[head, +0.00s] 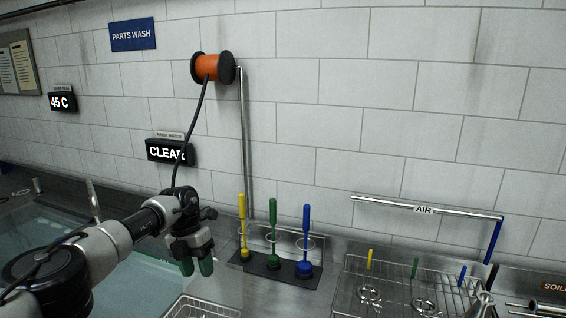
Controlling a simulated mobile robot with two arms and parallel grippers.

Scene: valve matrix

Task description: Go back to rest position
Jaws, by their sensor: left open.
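My left gripper (197,266) hangs at the left centre of the head view, its fingers pointing down with green tips. It is open, and nothing shows between the fingertips. It is to the left of a dark rack (278,268) that holds a yellow-handled brush (242,220), a green-handled brush (273,222) and a blue-handled brush (306,228) upright. My right gripper is not in view.
A water-filled sink (140,285) lies beneath my left arm, with a wire basket (200,308) at its right. A wire rack (400,280) holds metal parts at the right. An orange hose reel (212,68) hangs on the tiled wall. An AIR pipe (450,210) runs above the rack.

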